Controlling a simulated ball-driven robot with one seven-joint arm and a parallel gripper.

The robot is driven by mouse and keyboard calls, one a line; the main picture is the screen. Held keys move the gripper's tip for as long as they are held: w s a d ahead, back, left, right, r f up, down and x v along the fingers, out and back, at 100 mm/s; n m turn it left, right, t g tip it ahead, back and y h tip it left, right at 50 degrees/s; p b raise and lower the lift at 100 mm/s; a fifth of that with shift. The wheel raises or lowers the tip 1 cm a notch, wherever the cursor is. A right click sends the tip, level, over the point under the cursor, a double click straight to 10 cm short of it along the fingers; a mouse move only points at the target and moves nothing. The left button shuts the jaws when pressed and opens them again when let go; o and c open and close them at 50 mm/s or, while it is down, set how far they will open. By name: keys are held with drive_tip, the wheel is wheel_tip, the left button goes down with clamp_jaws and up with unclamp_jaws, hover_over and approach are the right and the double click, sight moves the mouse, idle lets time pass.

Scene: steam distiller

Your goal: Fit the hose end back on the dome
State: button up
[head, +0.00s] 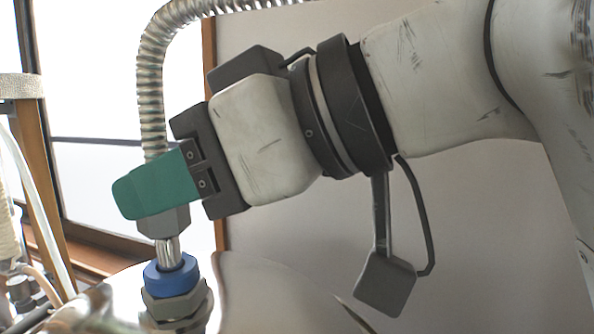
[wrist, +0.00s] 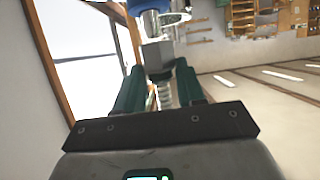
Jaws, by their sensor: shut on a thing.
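The hose (head: 150,95) is ribbed metal and arches up and to the right out of the head view. My gripper (head: 150,190) has green fingers and is shut on the hose end (head: 168,222), a grey hex nut with a bright metal tube below it. The tube points down at the blue collar (head: 172,275) above a grey hex fitting on the dome (head: 255,295). Its lower tip meets the collar's opening; how deep it sits I cannot tell. In the wrist view the hose end (wrist: 157,55) is between the fingers, and the blue collar (wrist: 145,5) is at the top edge.
A wooden post (head: 42,190) and pale tubing stand at the left, near a bright window (head: 100,90). The plain wall (head: 480,240) on the right is clear. Wooden shelving (wrist: 265,18) shows at the wrist view's upper right.

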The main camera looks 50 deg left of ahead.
drive_tip(key=shift+f+b, duration=0.65)
drive_tip(key=shift+f, duration=0.7)
idle(0.6)
drive_tip(key=o, duration=1.3)
drive_tip(key=shift+c, duration=0.2)
drive_tip(key=shift+r+p, duration=0.95)
drive_tip(key=shift+r, duration=3.3)
drive_tip(key=shift+d, duration=0.1)
